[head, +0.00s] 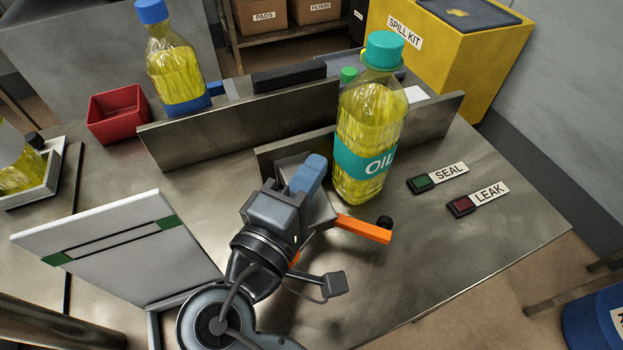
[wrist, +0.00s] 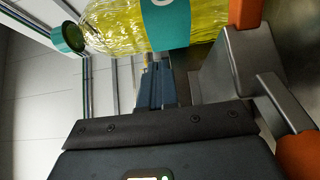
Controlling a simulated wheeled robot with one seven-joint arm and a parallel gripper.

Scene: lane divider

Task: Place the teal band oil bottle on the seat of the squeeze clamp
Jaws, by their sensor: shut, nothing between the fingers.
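The teal band oil bottle (head: 366,120) stands upright in the head view, with yellow oil, a teal cap and a teal label. It also shows in the wrist view (wrist: 120,25), cut off by the top edge. The squeeze clamp has a grey body (wrist: 222,75) and an orange lever (head: 362,230) with a black knob, right in front of the bottle's base. My gripper hides part of the clamp, and I cannot tell whether the bottle's base rests on its seat. My gripper (head: 314,165) is shut and empty, left of the bottle; its fingers (wrist: 155,72) point toward the bottle's side.
Metal divider plates (head: 240,120) stand behind the gripper and bottle. A blue-band bottle (head: 172,65) and red bin (head: 117,113) are at the back left. A white panel (head: 110,245) stands front left. SEAL (head: 422,184) and LEAK (head: 462,206) buttons lie right; the table's front right is clear.

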